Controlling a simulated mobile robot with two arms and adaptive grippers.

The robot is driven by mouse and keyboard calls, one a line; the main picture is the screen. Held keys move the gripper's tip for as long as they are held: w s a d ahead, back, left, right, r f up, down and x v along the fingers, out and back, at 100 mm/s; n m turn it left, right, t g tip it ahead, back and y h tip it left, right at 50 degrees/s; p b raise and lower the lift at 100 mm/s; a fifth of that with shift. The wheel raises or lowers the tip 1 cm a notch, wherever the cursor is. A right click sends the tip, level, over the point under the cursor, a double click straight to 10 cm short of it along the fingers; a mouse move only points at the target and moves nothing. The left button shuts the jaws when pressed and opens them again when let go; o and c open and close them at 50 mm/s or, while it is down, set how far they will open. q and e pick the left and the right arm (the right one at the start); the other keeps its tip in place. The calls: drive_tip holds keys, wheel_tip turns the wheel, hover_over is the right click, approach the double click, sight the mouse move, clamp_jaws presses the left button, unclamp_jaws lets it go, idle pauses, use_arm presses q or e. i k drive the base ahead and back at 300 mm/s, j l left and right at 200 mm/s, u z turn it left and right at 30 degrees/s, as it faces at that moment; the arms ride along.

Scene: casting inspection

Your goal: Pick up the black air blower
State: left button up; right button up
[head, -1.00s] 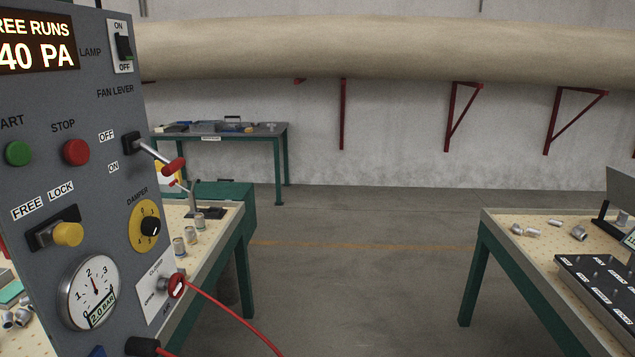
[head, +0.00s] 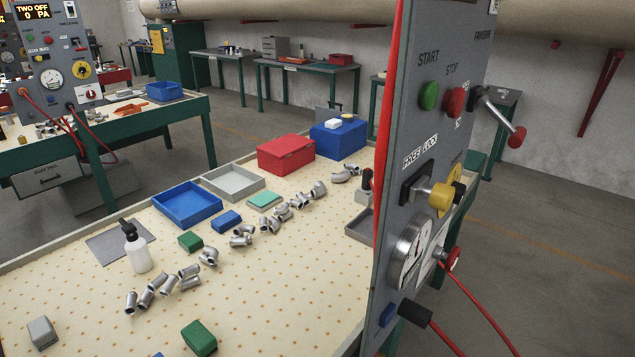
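I cannot pick out the black air blower with certainty. A black cylindrical piece (head: 414,314) with a red line running from it sits low on the grey control panel (head: 415,135) at the right. I cannot tell whether it is the blower. A red ring fitting (head: 453,259) on the panel also has a red hose, which runs down out of the picture. A small dark upright handle (head: 367,180) shows just left of the panel, partly hidden by its edge. Neither of my grippers is in view.
The pale dotted table (head: 290,290) carries metal elbow castings (head: 243,235), a white spray bottle (head: 137,250), a blue tray (head: 187,203), a grey tray (head: 232,181) and a red box (head: 286,154). A yellow knob (head: 441,197) and a red-tipped lever (head: 517,137) stick out from the panel. Floor is clear at right.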

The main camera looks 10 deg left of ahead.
sight(367, 173)
drive_tip(key=i+l+u, duration=0.1)
drive_tip(key=l, duration=0.35)
drive_tip(key=i+l+u, duration=0.1)
drive_tip(key=l, duration=0.4)
drive_tip(key=i+l+u, duration=0.1)
drive_tip(key=i+l, duration=0.15)
drive_tip(key=l, duration=0.25)
drive_tip(key=i+l+u, duration=0.1)
drive_tip(key=l, duration=0.4)
drive_tip(key=i+l+u, duration=0.1)
drive_tip(key=l, duration=0.4)
